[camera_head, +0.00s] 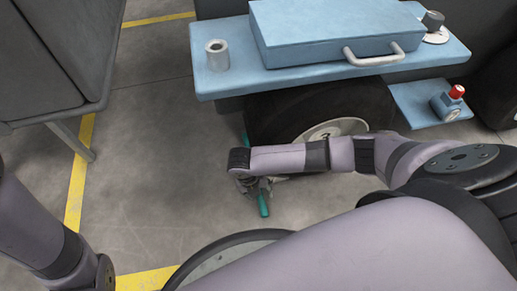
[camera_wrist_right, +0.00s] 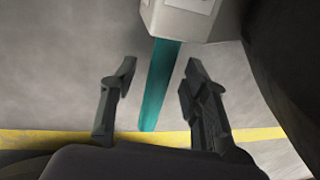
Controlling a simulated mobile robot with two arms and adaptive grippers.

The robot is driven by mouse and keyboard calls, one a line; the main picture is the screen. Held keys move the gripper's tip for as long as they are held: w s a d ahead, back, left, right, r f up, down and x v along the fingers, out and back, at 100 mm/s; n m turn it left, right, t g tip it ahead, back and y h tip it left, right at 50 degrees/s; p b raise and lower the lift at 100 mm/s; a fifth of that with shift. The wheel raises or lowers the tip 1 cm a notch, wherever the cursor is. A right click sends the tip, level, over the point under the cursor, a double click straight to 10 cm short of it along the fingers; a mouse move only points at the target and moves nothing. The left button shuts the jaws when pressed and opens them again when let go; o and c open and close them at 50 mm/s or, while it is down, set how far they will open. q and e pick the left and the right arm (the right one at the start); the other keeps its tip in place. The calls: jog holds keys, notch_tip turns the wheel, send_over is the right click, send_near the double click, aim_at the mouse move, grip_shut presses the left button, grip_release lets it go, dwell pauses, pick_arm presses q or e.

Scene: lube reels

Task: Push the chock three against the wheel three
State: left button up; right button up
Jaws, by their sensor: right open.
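Wheel three is a dark tyre (camera_head: 290,108) under the blue shelf in the head view, with a pale hub marked 3 (camera_head: 328,131). A teal bar (camera_head: 263,205) shows by my right gripper (camera_head: 255,187), low over the floor and beside the wheel. In the right wrist view the teal bar (camera_wrist_right: 157,88) runs between the two open fingers of my right gripper (camera_wrist_right: 161,68), with gaps on both sides. A pale grey labelled block (camera_wrist_right: 182,18), likely chock three, meets the bar's upper end. My arm hides the block in the head view. My left gripper is out of frame.
A blue shelf (camera_head: 205,86) overhangs the wheel, with a blue case (camera_head: 335,38) and a metal cup (camera_head: 217,55). A lower blue step (camera_head: 405,98) holds a red-capped item (camera_head: 448,102). A grey cabinet (camera_head: 50,70) stands left. The floor between is clear.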

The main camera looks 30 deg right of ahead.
notch_tip(320, 180, up, 12)
jog(key=a, duration=0.2)
jog(key=shift+w, duration=0.35)
jog(key=shift+a+f, duration=0.1)
